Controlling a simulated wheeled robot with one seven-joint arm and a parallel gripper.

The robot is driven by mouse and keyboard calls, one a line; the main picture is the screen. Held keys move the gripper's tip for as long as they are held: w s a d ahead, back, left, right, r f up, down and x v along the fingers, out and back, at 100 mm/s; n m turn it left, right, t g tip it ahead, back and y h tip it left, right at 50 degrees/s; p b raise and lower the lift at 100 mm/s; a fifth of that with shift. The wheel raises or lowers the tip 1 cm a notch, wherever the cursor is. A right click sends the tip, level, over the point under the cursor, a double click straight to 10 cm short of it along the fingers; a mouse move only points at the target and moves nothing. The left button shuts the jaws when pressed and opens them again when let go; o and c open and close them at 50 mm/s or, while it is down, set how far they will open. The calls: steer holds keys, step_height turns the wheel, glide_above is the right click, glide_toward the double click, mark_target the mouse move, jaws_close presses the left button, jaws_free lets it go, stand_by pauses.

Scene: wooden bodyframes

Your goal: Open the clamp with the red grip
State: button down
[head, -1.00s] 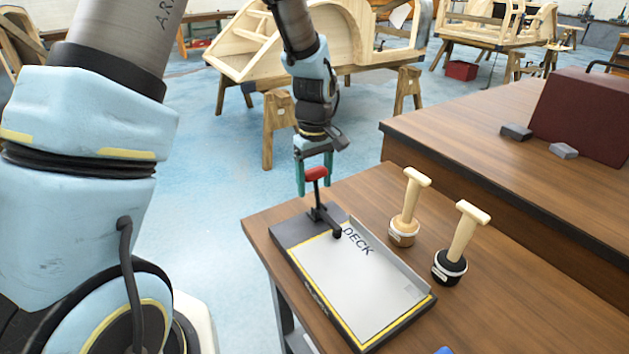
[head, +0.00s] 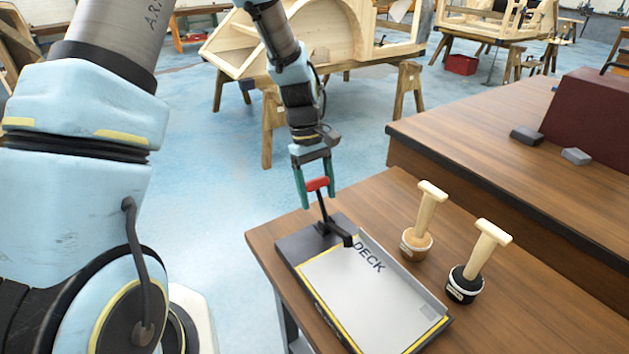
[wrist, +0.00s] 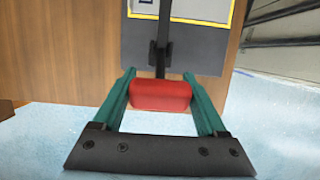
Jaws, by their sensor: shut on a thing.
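The clamp with the red grip (head: 318,184) stands at the far left end of the deck board (head: 375,297). Its black lever (head: 323,207) rises steeply from its base to the red grip, and a black arm (head: 340,236) reaches over the board's edge. My gripper (head: 317,190) is shut on the red grip, with one teal finger at each end of it. In the wrist view the red grip (wrist: 160,96) sits between the fingers, and the lever runs from it to the dark base.
Two wooden-handled stamps, one with a brown base (head: 416,245) and one with a black base (head: 465,283), stand right of the board. A higher bench (head: 490,150) with a dark red case (head: 590,125) lies behind them. Open floor lies left of the table.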

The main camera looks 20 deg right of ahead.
steer(key=shift+w+a+f+g+h+b, duration=0.1)
steer(key=shift+w+f+g+h+b, duration=0.15)
steer(key=shift+w+f+g, duration=0.7)
steer(key=shift+w+a+f+g+h+b, duration=0.2)
steer(key=shift+f+g, duration=0.25)
steer(key=shift+g, duration=1.05)
steer(key=shift+w+a+f+g+h+b, duration=0.1)
steer(key=shift+w+f+g+h+b, duration=0.15)
steer(key=shift+w+f+g, duration=0.7)
steer(key=shift+s+r+g, duration=0.2)
steer(key=shift+s+g, duration=0.2)
jaws_free()
steer(key=shift+r, duration=0.1)
steer(key=b+v, duration=0.3)
steer(key=v, duration=0.7)
steer(key=shift+w+b, duration=0.35)
steer(key=shift+a+r, duration=0.15)
steer(key=shift+r, duration=0.05)
